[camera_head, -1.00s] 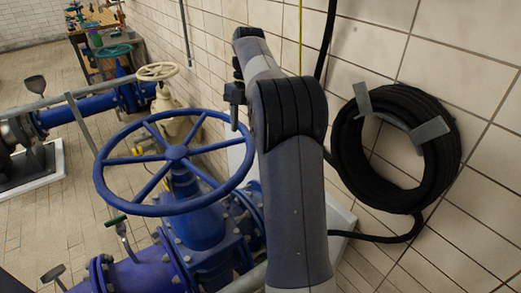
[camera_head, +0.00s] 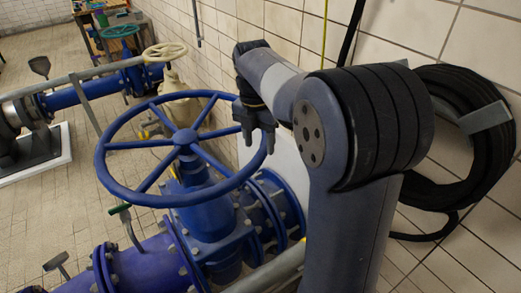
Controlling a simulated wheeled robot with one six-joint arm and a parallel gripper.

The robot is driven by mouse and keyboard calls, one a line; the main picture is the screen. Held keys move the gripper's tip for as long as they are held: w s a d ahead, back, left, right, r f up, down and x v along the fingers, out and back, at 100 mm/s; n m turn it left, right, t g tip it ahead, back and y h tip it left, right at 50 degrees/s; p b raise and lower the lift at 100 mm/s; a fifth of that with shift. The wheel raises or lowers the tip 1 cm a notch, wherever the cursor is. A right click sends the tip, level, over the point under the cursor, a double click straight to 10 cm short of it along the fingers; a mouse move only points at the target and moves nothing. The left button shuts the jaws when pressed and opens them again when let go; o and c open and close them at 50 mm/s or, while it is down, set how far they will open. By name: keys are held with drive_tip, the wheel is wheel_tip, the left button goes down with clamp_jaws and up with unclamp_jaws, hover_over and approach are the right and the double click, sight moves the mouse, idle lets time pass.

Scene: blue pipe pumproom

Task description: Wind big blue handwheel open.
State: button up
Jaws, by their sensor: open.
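The big blue handwheel (camera_head: 184,137) lies nearly flat on top of a blue valve body (camera_head: 208,222), with several spokes running from the hub to the rim. My gripper (camera_head: 258,145) points down at the right part of the handwheel's rim. Its two dark fingers show apart, and the rim passes at or just behind them. I cannot tell whether the rim lies between the fingers or whether they touch it. My arm comes in from the right and hides part of the wall behind.
A cream handwheel (camera_head: 164,53) and a green handwheel (camera_head: 115,32) stand farther back. A coiled black hose (camera_head: 470,150) hangs on the tiled wall at right, partly hidden by my arm. A grey rail (camera_head: 85,75) runs behind the wheel.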

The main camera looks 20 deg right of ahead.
sight(260, 151)
drive_tip(key=shift+s+d+f, duration=0.1)
drive_tip(key=shift+f, duration=1.4)
drive_tip(key=shift+c, duration=0.2)
clamp_jaws()
